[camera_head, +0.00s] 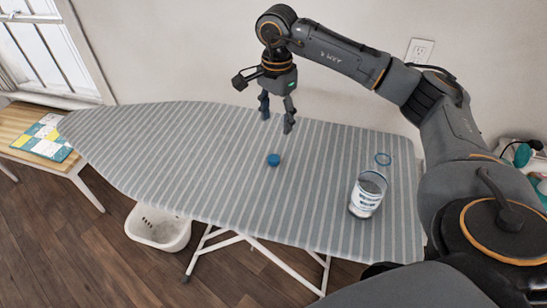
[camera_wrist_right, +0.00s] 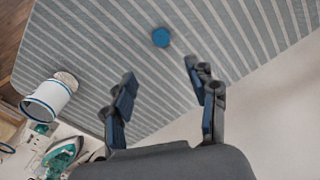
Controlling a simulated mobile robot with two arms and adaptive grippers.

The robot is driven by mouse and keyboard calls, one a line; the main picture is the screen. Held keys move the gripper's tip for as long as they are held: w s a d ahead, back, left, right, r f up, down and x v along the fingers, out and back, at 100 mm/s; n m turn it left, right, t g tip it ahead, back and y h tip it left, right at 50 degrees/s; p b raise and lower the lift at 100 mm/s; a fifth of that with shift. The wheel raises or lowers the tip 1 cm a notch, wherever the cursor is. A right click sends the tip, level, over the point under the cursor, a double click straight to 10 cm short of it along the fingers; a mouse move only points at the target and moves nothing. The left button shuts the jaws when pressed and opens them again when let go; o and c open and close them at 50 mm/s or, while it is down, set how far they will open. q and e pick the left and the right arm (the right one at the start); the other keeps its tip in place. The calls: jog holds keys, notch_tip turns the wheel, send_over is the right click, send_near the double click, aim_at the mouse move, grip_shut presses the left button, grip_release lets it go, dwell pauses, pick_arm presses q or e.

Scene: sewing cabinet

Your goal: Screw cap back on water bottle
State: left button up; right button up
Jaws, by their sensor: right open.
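A small blue cap (camera_head: 273,160) lies on the striped ironing board, apart from the bottle. It also shows in the right wrist view (camera_wrist_right: 161,37), beyond the fingertips. The water bottle (camera_head: 367,196) stands near the board's right end, with dark lettering on a pale body. In the wrist view the bottle (camera_wrist_right: 45,100) is at the left. My right gripper (camera_head: 277,115) is open, empty and pointing down above the board, behind the cap. It also shows in the wrist view (camera_wrist_right: 159,76). My left gripper is out of view.
The ironing board (camera_head: 160,150) is otherwise clear. A white basket (camera_head: 158,228) stands on the floor below it. An iron (camera_wrist_right: 62,152) and other items sit beyond the board's right end. A wall is behind.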

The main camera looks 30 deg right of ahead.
jog(key=p, duration=0.1)
send_over(274, 158)
jog(key=f, duration=0.7)
jog(key=shift+d+f, duration=0.1)
jog(key=shift+d, duration=0.2)
jog(key=shift+f, duration=0.3)
jog(key=shift+a+f+p, duration=0.1)
jog(key=shift+f+p, duration=0.25)
jog(key=shift+p, duration=0.2)
jog(key=f, duration=0.2)
jog(key=f+p, duration=0.1)
jog(key=shift+w+a+f, duration=0.1)
jog(key=shift+a+f, duration=0.1)
jog(key=shift+f, duration=0.55)
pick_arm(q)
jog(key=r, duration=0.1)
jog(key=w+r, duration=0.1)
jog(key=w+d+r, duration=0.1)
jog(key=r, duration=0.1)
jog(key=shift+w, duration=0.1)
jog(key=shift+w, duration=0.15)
pick_arm(e)
jog(key=c, duration=0.8)
